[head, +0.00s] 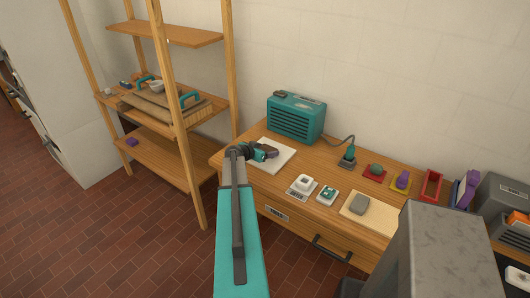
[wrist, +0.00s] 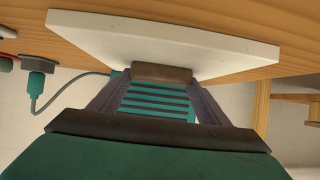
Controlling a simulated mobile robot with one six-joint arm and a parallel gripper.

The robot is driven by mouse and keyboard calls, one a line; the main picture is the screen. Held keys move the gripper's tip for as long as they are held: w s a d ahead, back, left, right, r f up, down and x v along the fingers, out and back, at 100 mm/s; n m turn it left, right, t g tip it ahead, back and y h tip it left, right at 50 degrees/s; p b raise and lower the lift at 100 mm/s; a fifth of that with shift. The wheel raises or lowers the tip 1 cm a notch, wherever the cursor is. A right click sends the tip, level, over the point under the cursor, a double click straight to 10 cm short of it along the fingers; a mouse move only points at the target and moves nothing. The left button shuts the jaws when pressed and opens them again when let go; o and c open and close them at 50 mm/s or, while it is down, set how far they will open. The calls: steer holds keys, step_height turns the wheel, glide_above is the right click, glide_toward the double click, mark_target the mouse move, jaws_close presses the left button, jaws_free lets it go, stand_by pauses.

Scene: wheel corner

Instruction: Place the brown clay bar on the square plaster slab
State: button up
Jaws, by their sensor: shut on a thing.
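The brown clay bar (wrist: 162,72) is held between the two fingertips of my gripper (wrist: 161,82) in the wrist view. The square plaster slab (wrist: 160,38) is white and lies flat on the wooden table right by the bar; I cannot tell whether the bar touches it. In the head view my gripper (head: 270,152) is over the slab (head: 285,161), near its middle, and hides part of it. The bar is hard to make out there, mostly hidden by the fingers.
A teal radio-like box (head: 296,118) stands behind the slab. A teal corded tool (head: 348,155) stands to the right. Small white items (head: 303,184), a grey lump on a board (head: 360,203) and a red tray (head: 431,186) lie further right. A wooden shelf (head: 168,100) stands left.

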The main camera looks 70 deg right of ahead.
steer(key=o, duration=1.2)
steer(key=shift+r, duration=0.1)
steer(key=shift+w+a+r, duration=0.1)
steer(key=shift+a+r, duration=0.05)
steer(key=shift+a, duration=0.4)
steer(key=b+v, duration=0.3)
steer(key=v, duration=0.8)
steer(key=shift+b, duration=0.35)
steer(key=shift+d, duration=0.1)
